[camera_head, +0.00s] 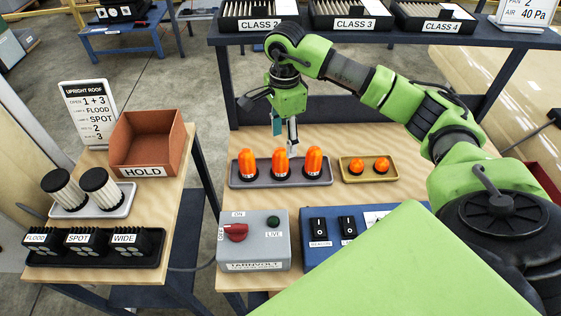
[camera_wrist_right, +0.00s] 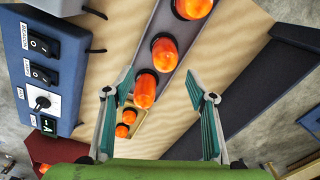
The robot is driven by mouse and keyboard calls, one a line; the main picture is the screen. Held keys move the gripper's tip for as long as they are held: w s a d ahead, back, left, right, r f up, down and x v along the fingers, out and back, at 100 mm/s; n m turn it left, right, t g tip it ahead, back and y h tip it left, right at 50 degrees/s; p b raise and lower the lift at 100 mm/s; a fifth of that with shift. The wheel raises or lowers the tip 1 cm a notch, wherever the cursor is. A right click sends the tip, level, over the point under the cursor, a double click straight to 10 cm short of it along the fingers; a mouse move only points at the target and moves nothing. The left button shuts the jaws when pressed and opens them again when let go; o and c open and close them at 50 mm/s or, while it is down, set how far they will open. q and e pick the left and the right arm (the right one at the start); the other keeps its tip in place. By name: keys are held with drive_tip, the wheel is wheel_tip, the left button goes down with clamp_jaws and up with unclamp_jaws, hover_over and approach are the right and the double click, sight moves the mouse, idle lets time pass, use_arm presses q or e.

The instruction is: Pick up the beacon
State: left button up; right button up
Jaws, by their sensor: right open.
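Three tall orange beacons with black bases stand upright in a grey tray (camera_head: 236,180): the left one (camera_head: 247,162), the middle one (camera_head: 280,162) and the right one (camera_head: 314,161). Two small orange domes (camera_head: 355,167) sit in a yellow tray (camera_head: 367,177) to the right. My right gripper (camera_head: 284,140) is open and empty, just above and behind the middle beacon. In the right wrist view, the open fingers (camera_wrist_right: 160,85) point toward the beacon row, with the right-end beacon (camera_wrist_right: 145,90) showing between them. Contact is not visible. My left gripper is out of view.
A grey control box with a red knob (camera_head: 236,232) and a blue switch panel (camera_head: 319,228) stand in front of the tray. A HOLD bin (camera_head: 146,145) and cylindrical filters (camera_head: 100,188) are on the left table. A dark shelf (camera_head: 370,40) with class bins stands behind.

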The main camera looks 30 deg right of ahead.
sight(280, 150)
wheel_tip(280, 150, down, 3)
drive_tip(key=shift+w+r, duration=0.1)
drive_tip(key=shift+a+f+p, duration=0.1)
drive_tip(key=shift+f+p, duration=0.15)
drive_tip(key=shift+p, duration=0.25)
drive_tip(key=f, duration=0.1)
drive_tip(key=f+p, duration=0.1)
drive_tip(key=f, duration=0.1)
drive_tip(key=f+p, duration=0.1)
drive_tip(key=shift+w+a+f, duration=0.1)
drive_tip(key=shift+w+f, duration=0.1)
drive_tip(key=shift+w, duration=0.15)
drive_tip(key=shift+f, duration=0.2)
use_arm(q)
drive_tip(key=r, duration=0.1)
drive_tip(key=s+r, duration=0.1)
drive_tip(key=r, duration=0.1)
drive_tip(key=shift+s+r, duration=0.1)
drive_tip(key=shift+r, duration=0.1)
use_arm(e)
drive_tip(key=c, duration=1.3)
